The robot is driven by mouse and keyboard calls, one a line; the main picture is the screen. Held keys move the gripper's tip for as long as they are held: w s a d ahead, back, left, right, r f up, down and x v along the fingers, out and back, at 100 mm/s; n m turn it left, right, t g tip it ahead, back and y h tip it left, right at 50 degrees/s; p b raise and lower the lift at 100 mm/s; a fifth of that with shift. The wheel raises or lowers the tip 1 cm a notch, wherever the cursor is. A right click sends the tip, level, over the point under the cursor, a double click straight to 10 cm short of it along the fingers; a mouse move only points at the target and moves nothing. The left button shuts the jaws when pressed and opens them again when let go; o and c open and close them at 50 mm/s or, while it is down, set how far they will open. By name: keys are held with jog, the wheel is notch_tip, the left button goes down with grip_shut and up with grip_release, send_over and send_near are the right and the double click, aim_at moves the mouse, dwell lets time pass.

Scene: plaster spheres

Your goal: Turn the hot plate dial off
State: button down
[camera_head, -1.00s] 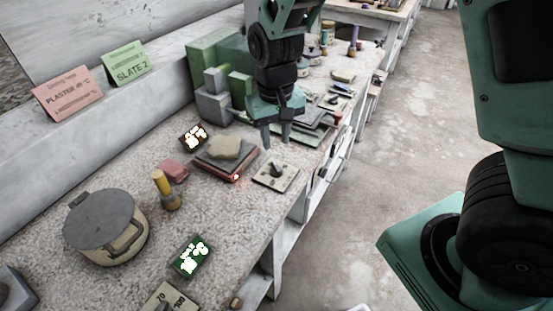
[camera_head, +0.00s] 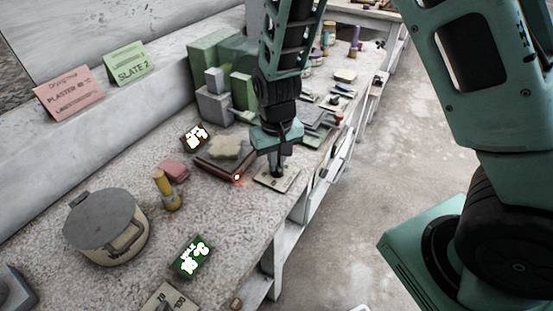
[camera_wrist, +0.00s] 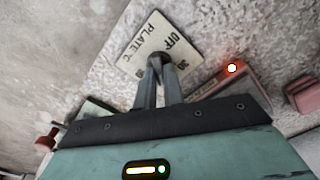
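The hot plate (camera_head: 212,168) is a dark, low slab with a pale rough piece on top. Its red light (camera_head: 237,177) glows at the front corner and shows in the wrist view (camera_wrist: 232,68). To its right lies the cream dial plate (camera_head: 288,183), marked "PLATE °C", "OFF" and "30" in the wrist view (camera_wrist: 140,42). My gripper (camera_head: 276,171) points down over this plate. Its fingers are close together on the dark dial knob (camera_wrist: 155,59), which they mostly cover. Where the knob points is hidden.
Green and grey blocks (camera_head: 213,100) stand behind. The bench edge is close right.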

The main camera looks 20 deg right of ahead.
jog(key=shift+n, duration=0.3)
jog(key=n, duration=0.6)
jog(key=shift+a+n, duration=0.1)
jog(key=shift+n, duration=0.2)
jog(key=n+p, duration=0.1)
jog(key=n, duration=0.2)
jog(key=shift+r+n, duration=0.1)
jog(key=shift+n, duration=0.2)
jog(key=n+p, duration=0.1)
jog(key=n, duration=0.2)
jog(key=shift+s+a+n+p, duration=0.1)
jog(key=shift+n+p, duration=0.2)
jog(key=n+p, duration=0.3)
jog(key=n, duration=0.4)
jog(key=shift+s, duration=0.15)
jog(key=n+p, duration=0.1)
jog(key=n, duration=0.2)
jog(key=shift+n+p, duration=0.3)
jog(key=shift+p, duration=0.1)
jog(key=shift+n+p, duration=0.6)
jog(key=shift+n, duration=0.8)
